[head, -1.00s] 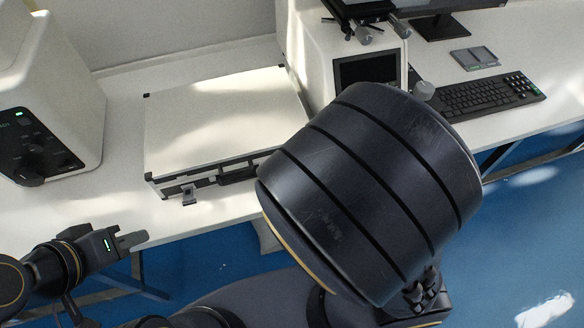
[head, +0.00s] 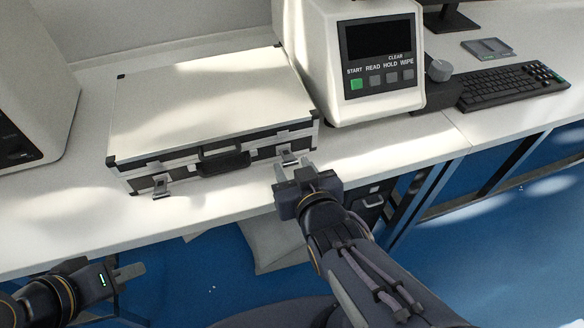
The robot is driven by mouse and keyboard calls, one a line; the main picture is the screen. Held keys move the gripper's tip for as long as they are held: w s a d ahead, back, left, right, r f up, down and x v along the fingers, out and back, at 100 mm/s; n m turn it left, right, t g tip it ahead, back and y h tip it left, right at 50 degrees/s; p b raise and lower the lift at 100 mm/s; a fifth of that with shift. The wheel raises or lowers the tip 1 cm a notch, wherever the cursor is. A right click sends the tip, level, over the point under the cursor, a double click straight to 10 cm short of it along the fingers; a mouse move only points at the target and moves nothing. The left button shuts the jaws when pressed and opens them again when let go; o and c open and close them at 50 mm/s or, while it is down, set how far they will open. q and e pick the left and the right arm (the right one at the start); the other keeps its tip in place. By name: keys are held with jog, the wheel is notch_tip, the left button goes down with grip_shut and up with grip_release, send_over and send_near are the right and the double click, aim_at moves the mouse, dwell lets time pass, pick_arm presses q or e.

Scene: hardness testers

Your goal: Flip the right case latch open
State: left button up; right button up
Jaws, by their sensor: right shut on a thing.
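The closed silver case (head: 210,100) lies on the white table, its black handle (head: 224,162) on the front side. The right case latch (head: 288,156) is a small metal piece on the front near the right end. My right gripper (head: 293,171) is at this latch, its fingers shut on it; they partly hide it, so its exact angle is unclear. The left case latch (head: 160,186) sticks out and down from the front. My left gripper (head: 130,271) is low at the left, in front of the table and away from the case; its finger gap is not visible.
A white tester (head: 375,60) with a dark screen and buttons stands close to the case's right. Another white machine (head: 35,90) is at the left. A keyboard (head: 512,86) lies further right. A strip of table in front of the case is clear.

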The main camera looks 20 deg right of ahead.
pick_arm(q)
jog(key=shift+f, duration=0.1)
pick_arm(e)
jog(key=shift+f, duration=0.15)
jog(key=o, duration=1)
